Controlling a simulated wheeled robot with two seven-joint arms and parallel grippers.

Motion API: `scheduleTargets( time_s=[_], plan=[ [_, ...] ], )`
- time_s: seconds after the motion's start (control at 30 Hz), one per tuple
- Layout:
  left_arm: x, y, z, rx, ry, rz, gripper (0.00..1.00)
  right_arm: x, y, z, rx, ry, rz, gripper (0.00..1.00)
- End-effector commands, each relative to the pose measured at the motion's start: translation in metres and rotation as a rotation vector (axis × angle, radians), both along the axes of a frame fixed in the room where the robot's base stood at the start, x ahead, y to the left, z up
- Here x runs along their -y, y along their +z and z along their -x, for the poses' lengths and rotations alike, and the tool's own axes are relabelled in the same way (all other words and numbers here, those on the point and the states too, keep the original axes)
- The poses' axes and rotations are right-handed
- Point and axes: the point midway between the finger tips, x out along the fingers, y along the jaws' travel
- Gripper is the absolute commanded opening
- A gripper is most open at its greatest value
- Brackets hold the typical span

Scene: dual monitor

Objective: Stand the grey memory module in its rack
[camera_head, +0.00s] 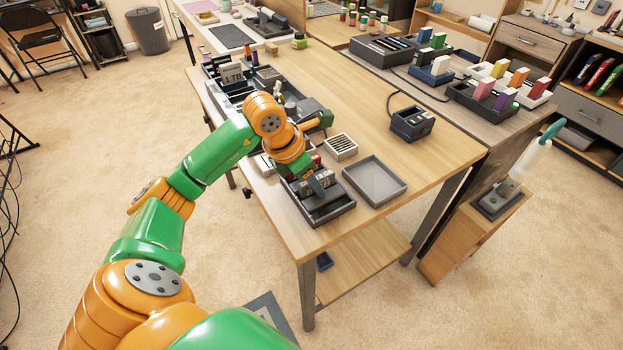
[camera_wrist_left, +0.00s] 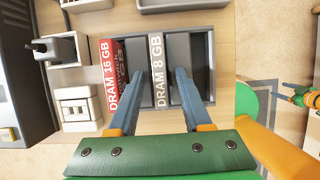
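The dark rack (camera_head: 335,211) sits near the table's front edge; it also shows in the left wrist view (camera_wrist_left: 203,48). The grey memory module (camera_wrist_left: 157,70), labelled DRAM 8 GB, appears upright in the rack, seen from above. The red DRAM 16 GB module (camera_wrist_left: 115,75) is to its left. My left gripper (camera_wrist_left: 158,76) is open over the rack, one finger on each side of the grey module, with gaps visible between. In the head view my left gripper (camera_head: 319,181) is partly hidden by its own wrist. My right gripper cannot be made out.
An empty grey tray (camera_head: 375,182) is right of the rack. A slotted white box (camera_head: 341,146) stands behind it, and a dark device (camera_head: 411,123) is farther back. Dark bins (camera_head: 232,88) line the table's left side. The tabletop between tray and dark device is clear.

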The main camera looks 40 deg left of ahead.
Motion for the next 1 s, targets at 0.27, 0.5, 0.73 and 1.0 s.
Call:
scheduleTargets(
  time_s=[0.27,0.5,0.73,1.0],
  plan=[
    [-0.007,0.044,0.014,0.006,0.001,-0.004,0.49,0.0,0.007,0.0,0.0,0.001,0.0,0.71],
    [-0.016,0.101,0.036,0.004,0.002,-0.002,0.49,-0.001,0.015,0.0,0.0,0.001,-0.001,0.71],
    [-0.018,0.115,0.043,0.001,0.0,0.0,0.49,-0.001,0.016,0.0,0.0,0.001,-0.002,0.71],
    [-0.018,0.114,0.042,0.0,0.0,0.0,0.49,-0.002,0.016,0.0,-0.001,0.001,-0.003,0.71]
  ],
)
